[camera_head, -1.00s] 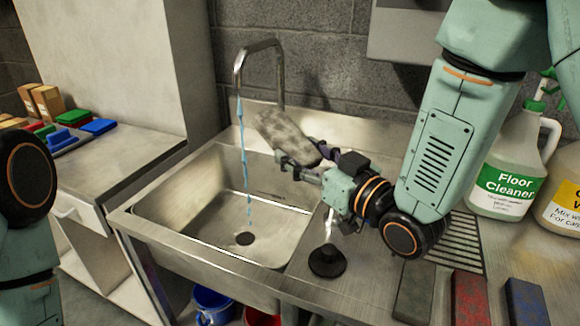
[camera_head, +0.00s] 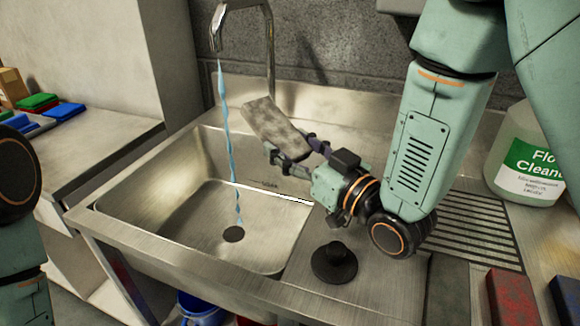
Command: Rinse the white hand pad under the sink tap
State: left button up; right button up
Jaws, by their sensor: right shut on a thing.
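The white hand pad (camera_head: 277,128) looks grey and dirty. My right gripper (camera_head: 292,155) is shut on it and holds it tilted in the air above the right back part of the steel sink (camera_head: 150,200). The tap (camera_head: 266,50) stands at the back of the sink, and a blue water stream (camera_head: 231,150) runs from its spout towards the drain (camera_head: 233,234). The pad is to the right of the stream, apart from it in the picture. Of my left arm (camera_head: 18,200), only a part shows at the left edge; its gripper is out of view.
A black plunger-like object (camera_head: 335,262) stands on the counter right of the sink. A floor cleaner jug (camera_head: 525,160) stands at the right. Red (camera_head: 512,298) and blue (camera_head: 566,298) pads lie at front right. Coloured pads (camera_head: 38,102) lie on the left counter.

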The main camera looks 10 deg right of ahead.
jog(key=shift+s+a+f+b, duration=0.25)
jog(key=shift+s+f+b, duration=0.1)
jog(key=shift+f+b, duration=0.25)
jog(key=shift+w+d+f, duration=0.2)
jog(key=shift+w+f, duration=0.15)
jog(key=shift+w, duration=0.3)
jog(key=f+x, duration=0.1)
jog(key=x, duration=1.1)
jog(key=shift+a, duration=0.35)
jog(key=shift+w, duration=0.2)
jog(key=shift+s+r, duration=0.1)
jog(key=shift+r, duration=0.05)
